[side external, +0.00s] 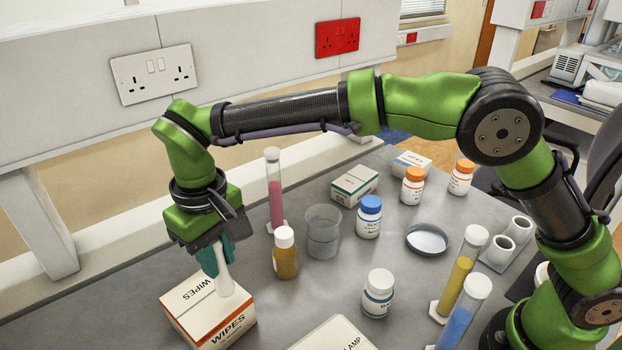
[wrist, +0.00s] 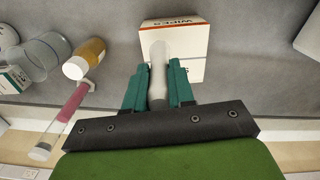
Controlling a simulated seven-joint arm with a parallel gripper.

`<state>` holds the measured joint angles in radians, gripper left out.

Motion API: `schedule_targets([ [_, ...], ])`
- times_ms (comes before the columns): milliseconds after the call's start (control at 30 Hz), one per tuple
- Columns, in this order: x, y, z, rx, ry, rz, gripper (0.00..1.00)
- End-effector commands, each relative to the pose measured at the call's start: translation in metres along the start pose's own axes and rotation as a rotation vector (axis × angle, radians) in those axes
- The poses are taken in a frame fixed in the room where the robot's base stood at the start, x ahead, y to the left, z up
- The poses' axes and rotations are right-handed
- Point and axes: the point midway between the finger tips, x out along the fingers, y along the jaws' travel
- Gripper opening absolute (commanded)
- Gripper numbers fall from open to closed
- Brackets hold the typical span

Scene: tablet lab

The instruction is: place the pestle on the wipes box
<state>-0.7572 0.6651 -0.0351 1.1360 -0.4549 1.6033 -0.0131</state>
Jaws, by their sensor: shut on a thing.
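The white pestle (side external: 223,274) is held upright in my gripper (side external: 216,258), its lower end at the top of the wipes box. It also shows between the teal fingers of my gripper (wrist: 158,84) in the wrist view (wrist: 158,62). The wipes box (side external: 212,318) is white and orange, marked WIPES, and stands at the front left of the bench. The box is behind the pestle in the wrist view (wrist: 191,62). I cannot tell whether the pestle touches the box top.
An amber bottle (side external: 285,257) with a white cap, a glass beaker (side external: 323,236) and a pink-filled cylinder (side external: 275,195) stand right of my gripper. A white pill bottle (side external: 377,296) and a white box (side external: 335,336) are farther right. Bare bench lies left of the wipes box.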

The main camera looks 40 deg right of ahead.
Motion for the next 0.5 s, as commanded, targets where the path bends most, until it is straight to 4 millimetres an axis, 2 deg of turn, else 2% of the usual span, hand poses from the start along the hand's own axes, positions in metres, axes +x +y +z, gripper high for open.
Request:
schedule_targets([
  [133, 0.016, 0.000, 0.000, 0.000, 0.001, -0.001, 0.00],
  [500, 0.021, 0.000, 0.000, 0.000, 0.002, -0.001, 0.00],
])
